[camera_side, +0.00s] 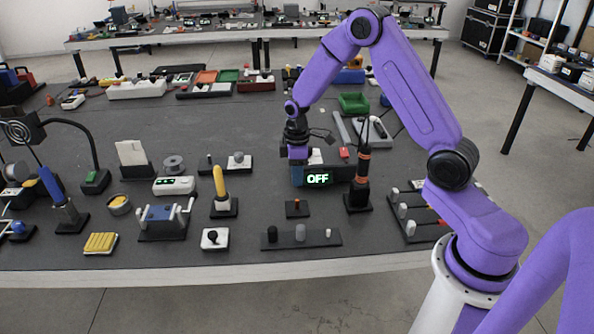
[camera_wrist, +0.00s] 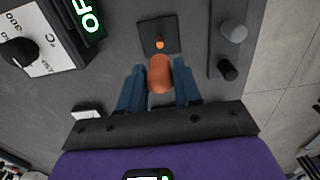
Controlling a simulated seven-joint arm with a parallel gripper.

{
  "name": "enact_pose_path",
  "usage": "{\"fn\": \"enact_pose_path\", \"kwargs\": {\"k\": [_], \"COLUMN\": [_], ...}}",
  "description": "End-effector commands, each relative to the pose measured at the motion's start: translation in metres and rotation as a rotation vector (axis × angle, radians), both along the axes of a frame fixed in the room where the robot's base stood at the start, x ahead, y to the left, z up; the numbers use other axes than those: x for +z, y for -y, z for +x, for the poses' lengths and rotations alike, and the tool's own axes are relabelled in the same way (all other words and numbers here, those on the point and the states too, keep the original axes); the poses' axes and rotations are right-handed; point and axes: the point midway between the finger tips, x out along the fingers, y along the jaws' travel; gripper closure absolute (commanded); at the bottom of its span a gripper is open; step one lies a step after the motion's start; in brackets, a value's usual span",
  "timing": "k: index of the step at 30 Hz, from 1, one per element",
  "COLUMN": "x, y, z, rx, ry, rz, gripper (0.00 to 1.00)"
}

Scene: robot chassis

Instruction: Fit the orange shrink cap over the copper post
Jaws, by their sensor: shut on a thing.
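The orange shrink cap (camera_wrist: 159,74) is held between the two blue fingers of my gripper (camera_wrist: 158,88) in the wrist view. The copper post (camera_wrist: 159,44) stands on a small dark square base (camera_wrist: 146,28), ahead of the cap and apart from it in that view. In the side view my gripper (camera_side: 297,176) hangs above the post's base (camera_side: 297,211), with the small copper post (camera_side: 297,202) below the fingers. I cannot make out the cap in the side view.
A box with a green OFF display (camera_side: 319,178) stands close beside my gripper. A dark tool with an orange band (camera_side: 361,180) stands to the right. A black rack with several short pegs (camera_side: 300,236) lies in front of the post.

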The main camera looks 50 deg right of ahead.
Motion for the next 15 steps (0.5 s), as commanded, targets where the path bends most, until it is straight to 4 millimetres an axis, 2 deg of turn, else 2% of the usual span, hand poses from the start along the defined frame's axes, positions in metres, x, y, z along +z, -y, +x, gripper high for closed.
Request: {"fn": "enact_pose_path", "kwargs": {"k": [15], "x": [-0.041], "y": [0.000], "z": [0.000], "rx": [0.000], "ry": [-0.001], "rz": [0.000], "gripper": [0.95]}}
